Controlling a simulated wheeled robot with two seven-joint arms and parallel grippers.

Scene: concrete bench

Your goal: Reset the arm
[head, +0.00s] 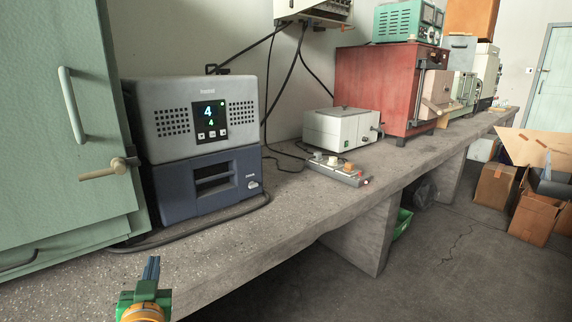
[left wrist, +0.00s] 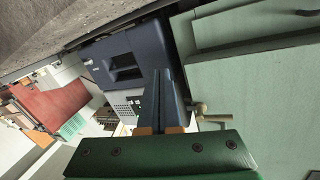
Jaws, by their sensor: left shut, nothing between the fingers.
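My left gripper (head: 151,268) is at the lower left of the head view, in front of the bench's front edge. Its fingers are together, with nothing between them, and it touches nothing that I can see. In the left wrist view the closed fingers (left wrist: 158,95) point toward the blue and grey device. My right gripper is in neither view.
A concrete bench (head: 230,235) runs off to the right. On it stand a grey device with a display (head: 160,118) over a blue base (head: 185,190), a power strip (head: 338,171), a white box (head: 340,130) and a red oven (head: 375,85). A green cabinet (head: 45,130) stands left. Cardboard boxes (head: 495,186) lie on the floor.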

